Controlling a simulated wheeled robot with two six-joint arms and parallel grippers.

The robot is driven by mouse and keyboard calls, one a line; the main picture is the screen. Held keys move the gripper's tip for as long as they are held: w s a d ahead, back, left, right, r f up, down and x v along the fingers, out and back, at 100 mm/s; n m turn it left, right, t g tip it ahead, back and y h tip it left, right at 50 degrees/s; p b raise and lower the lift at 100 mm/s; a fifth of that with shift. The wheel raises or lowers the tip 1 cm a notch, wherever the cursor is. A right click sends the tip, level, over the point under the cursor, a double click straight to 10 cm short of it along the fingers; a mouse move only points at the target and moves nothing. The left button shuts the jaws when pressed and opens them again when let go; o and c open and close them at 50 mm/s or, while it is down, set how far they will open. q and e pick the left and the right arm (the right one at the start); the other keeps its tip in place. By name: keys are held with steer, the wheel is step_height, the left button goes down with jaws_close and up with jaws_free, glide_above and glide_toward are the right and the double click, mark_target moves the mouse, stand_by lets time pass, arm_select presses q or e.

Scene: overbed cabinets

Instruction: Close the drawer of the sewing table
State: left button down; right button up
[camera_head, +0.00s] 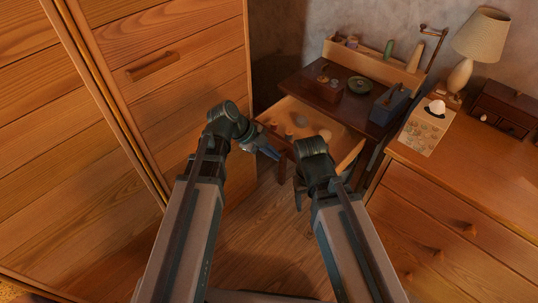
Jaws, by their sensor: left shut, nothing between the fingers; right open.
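The sewing table (298,85) stands at the back centre with a dark top. Its light wooden drawer (340,138) is pulled out toward me, with several small round items inside. My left gripper (274,153) is shut and empty, just in front of the drawer's left front part; I cannot tell if it touches. My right gripper (299,192) is open and hangs lower, in front of and below the drawer. My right wrist hides part of the drawer's front.
A tall wooden cabinet (185,90) fills the left side. A chest of drawers (450,190) with a lamp (480,40) stands close at the right. A dark box (328,88), a green dish (358,84) and a blue box (389,104) are on the table. The floor between is clear.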

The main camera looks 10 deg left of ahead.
mark_target(327, 130)
arm_select(q)
steer(key=shift+w+d+f+b, duration=0.45)
steer(key=shift+w+d+f, duration=0.25)
steer(key=shift+d, duration=0.2)
steer(key=shift+w+d+f+b, duration=0.55)
steer(key=shift+w+d, duration=0.1)
steer(key=shift+d, duration=0.2)
steer(key=shift+w+d+f+b, duration=0.4)
steer(key=shift+w+d+f, duration=0.3)
steer(key=shift+d, duration=0.2)
steer(key=w+d, duration=0.3)
steer(key=w, duration=0.2)
steer(key=w+d, duration=0.4)
steer(key=w, duration=0.1)
steer(key=w+d, duration=0.3)
steer(key=w, duration=0.1)
steer(key=shift+w+d, duration=0.35)
steer(key=shift+w, duration=0.05)
